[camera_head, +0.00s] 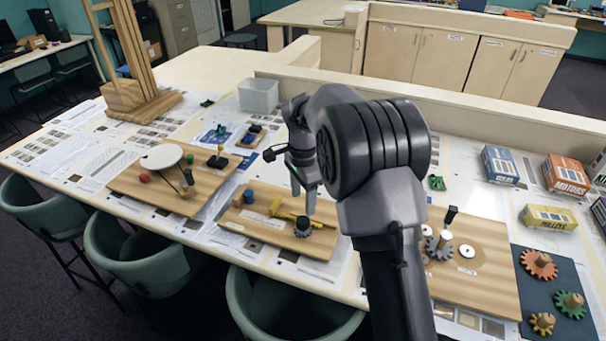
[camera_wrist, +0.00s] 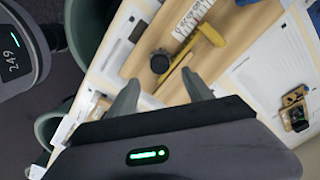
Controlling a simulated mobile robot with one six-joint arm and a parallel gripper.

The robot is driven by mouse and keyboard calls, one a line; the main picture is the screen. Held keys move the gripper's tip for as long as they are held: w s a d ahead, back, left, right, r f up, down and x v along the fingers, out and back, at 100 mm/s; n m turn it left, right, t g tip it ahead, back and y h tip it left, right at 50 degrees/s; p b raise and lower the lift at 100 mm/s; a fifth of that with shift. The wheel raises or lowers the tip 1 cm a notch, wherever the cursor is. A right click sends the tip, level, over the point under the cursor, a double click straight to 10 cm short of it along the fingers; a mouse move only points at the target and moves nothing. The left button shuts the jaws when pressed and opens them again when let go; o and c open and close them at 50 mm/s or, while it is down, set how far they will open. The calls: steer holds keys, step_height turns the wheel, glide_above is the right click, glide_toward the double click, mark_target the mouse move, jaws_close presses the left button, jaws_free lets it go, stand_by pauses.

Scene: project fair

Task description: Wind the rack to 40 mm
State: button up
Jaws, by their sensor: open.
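The rack board (camera_head: 262,234) is a wooden board in the middle of the table, also in the wrist view (camera_wrist: 137,55). On it lie a yellow bar (camera_head: 284,213), which I take for the rack, and a dark toothed gear (camera_head: 303,228). In the wrist view the yellow bar (camera_wrist: 210,35) lies beside a dark round knob (camera_wrist: 160,63) and a white marked scale (camera_wrist: 190,18). The scale's reading is too small to tell. My gripper (camera_head: 304,200) is open and empty above the gear; its fingers (camera_wrist: 161,79) point toward the knob. Contact is not visible.
A blue block (camera_head: 248,196) stands at the board's left. Another board with a white disc (camera_head: 160,156) lies left, and a gear board (camera_head: 485,285) lies right. A grey bin (camera_head: 259,96) stands behind. Green chairs (camera_head: 265,305) line the front edge.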

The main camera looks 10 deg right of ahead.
step_height(320, 180, up, 9)
steer(key=p, duration=0.2)
steer(key=s+a+r+n+t+y+b, duration=0.15)
steer(key=s+r+n+t+b, duration=0.35)
steer(key=s, duration=0.8)
steer(key=s+a+f+n+b, duration=0.1)
steer(key=s+f+n+b, duration=0.1)
steer(key=s, duration=0.7)
steer(key=s+a+f+n+b, duration=0.1)
steer(key=s+f+n+b, duration=0.2)
steer(key=s, duration=0.7)
steer(key=shift+f+t+b, duration=0.4)
steer(key=shift+f+b, duration=0.1)
steer(key=shift+f, duration=0.2)
